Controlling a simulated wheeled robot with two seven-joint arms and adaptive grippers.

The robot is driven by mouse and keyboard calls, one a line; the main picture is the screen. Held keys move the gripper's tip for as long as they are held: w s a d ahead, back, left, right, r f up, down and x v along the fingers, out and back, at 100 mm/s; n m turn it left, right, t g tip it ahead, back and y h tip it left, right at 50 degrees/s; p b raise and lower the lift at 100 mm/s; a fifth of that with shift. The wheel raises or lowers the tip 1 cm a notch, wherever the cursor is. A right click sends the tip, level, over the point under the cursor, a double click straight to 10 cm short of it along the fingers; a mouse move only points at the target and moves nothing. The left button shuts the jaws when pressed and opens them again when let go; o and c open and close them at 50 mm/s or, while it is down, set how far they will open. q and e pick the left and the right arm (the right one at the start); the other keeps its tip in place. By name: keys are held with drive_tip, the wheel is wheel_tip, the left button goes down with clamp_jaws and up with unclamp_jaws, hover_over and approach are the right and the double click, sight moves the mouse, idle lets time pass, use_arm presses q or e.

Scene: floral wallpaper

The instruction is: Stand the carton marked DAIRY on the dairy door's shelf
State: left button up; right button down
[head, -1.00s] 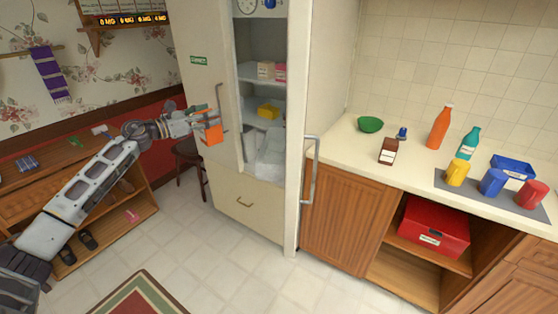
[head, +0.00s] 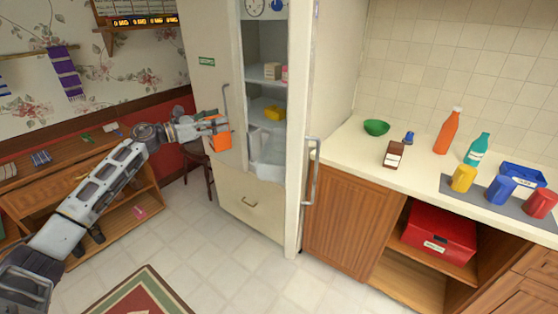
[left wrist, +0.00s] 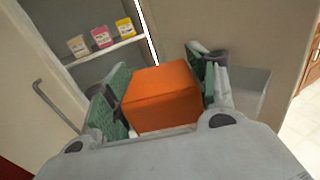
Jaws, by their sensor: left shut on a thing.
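My left gripper (head: 218,127) is shut on a plain orange box-shaped carton (head: 223,141), held in front of the tall cream cabinet's left door (head: 206,88). In the left wrist view, the carton (left wrist: 163,97) sits between both green-padded fingers; no DAIRY mark is readable on the faces I see. The left door has a small green label, too small to read, and a vertical handle (head: 226,98). To its right, the open cabinet shows inner shelves (head: 262,80) with small cartons (head: 272,71) and a yellow item (head: 274,113). My right gripper is out of view.
Another door stands edge-on with a long handle (head: 311,170) right of the opening. A translucent bin (head: 268,148) is low inside. A chair (head: 196,160) stands behind my left gripper. The counter (head: 350,150) at right holds bottles, cups and a green bowl (head: 376,128).

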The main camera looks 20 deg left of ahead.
use_arm(q)
drive_tip(key=shift+a, duration=0.1)
idle(0.4)
